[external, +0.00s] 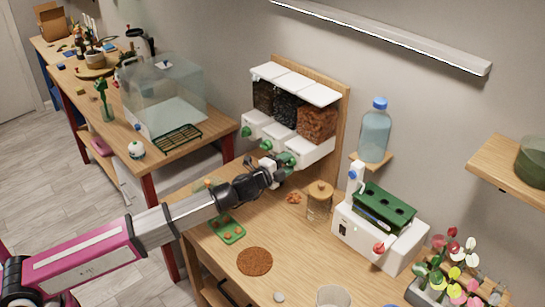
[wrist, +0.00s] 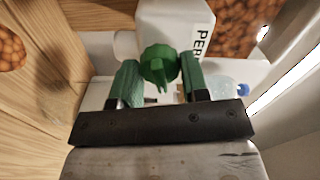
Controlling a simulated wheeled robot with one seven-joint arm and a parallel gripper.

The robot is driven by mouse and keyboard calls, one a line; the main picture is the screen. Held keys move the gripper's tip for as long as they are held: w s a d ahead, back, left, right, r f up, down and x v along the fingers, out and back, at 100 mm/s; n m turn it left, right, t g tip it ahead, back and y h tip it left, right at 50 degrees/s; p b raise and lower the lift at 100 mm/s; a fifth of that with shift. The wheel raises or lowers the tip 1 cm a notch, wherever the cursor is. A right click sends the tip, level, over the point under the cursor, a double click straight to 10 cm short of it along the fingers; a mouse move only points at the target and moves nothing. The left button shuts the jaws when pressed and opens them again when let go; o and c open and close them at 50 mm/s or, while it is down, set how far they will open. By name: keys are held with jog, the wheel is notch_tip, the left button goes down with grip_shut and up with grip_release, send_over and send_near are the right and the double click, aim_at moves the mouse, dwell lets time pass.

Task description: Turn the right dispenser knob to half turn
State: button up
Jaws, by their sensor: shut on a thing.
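The dispenser (external: 292,85) is mounted on a wooden back board on the wall, with three clear bins of dark brown, black and orange-brown filling over white spouts. The right dispenser knob (wrist: 158,66) is green and lobed, on a white housing with partly visible lettering "PER". In the external view my gripper (external: 283,164) is at the right end of the dispenser front and covers much of this knob. In the wrist view my gripper (wrist: 160,72) has its green fingers on either side of the knob, shut on it. The left knob (external: 247,132) is free.
A white machine with a green rack (external: 382,222) and a blue-capped bottle (external: 375,132) on a shelf are further right. A green tray (external: 228,230) and brown round mat (external: 254,261) lie below my arm.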

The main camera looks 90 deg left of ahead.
jog(key=m, duration=0.5)
jog(key=shift+m, duration=0.3)
jog(key=m, duration=0.9)
jog(key=shift+m, duration=0.4)
jog(key=m, duration=0.4)
jog(key=shift+m, duration=0.3)
jog(key=o, duration=0.9)
jog(key=shift+s, duration=0.1)
